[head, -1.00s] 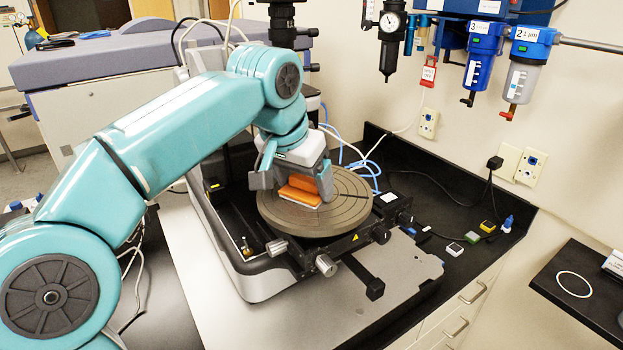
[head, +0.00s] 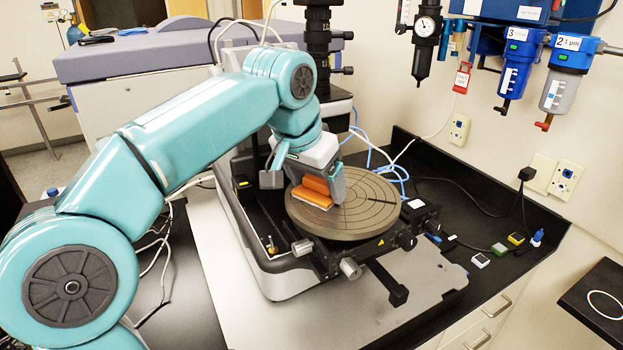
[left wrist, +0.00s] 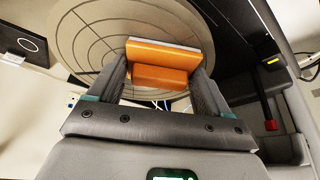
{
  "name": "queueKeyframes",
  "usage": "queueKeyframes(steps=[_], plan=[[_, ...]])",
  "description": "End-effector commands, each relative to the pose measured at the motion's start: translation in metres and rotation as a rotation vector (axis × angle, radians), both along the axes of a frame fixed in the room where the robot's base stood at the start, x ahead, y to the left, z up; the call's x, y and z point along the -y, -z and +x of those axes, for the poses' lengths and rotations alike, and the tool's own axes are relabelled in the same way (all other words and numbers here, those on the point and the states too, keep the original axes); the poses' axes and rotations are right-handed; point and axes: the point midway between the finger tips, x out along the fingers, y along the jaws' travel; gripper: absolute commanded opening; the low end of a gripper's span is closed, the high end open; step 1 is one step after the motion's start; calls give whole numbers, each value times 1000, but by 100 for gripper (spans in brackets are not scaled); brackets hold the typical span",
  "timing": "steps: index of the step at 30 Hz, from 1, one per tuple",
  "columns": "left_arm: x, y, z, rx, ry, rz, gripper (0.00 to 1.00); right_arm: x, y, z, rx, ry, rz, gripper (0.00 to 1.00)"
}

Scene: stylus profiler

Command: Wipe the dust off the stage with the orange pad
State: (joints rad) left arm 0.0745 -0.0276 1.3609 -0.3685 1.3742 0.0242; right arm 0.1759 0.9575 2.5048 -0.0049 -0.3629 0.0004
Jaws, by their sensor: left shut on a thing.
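The orange pad (head: 315,188) is a block with a grip ridge and a pale layer along its lower edge. My left gripper (head: 305,184) is shut on it, one finger on each side; the left wrist view shows the pad (left wrist: 160,58) between both fingers. The stage (head: 372,208) is a round grey disc with rings and radial grooves. The pad is at the stage's left part, on or just above its surface; I cannot tell if they touch. I cannot make out dust clearly. My right gripper is not in view.
The profiler's dark column (head: 318,50) rises behind the stage. Knobs (head: 350,268) stick out in front. Small coloured blocks (head: 481,260) lie on the black counter at right. A pressure gauge (head: 427,27) and blue filters (head: 518,62) hang on the wall.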

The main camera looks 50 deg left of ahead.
Motion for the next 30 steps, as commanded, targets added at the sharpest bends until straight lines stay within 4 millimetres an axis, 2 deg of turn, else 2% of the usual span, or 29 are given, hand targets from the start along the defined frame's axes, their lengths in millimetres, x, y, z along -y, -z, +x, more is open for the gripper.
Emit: queueKeyframes(steps=[4, 11, 17, 30], plan=[[5, -4, 15, 0, 0, 0, 44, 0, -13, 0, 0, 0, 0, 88], [8, -3, 24, 1, 0, -1, 44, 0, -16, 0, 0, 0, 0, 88], [12, -3, 40, 0, 1, -2, 44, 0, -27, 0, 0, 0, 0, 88], [21, 1, 72, 1, 0, -1, 44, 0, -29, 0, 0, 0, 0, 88]])
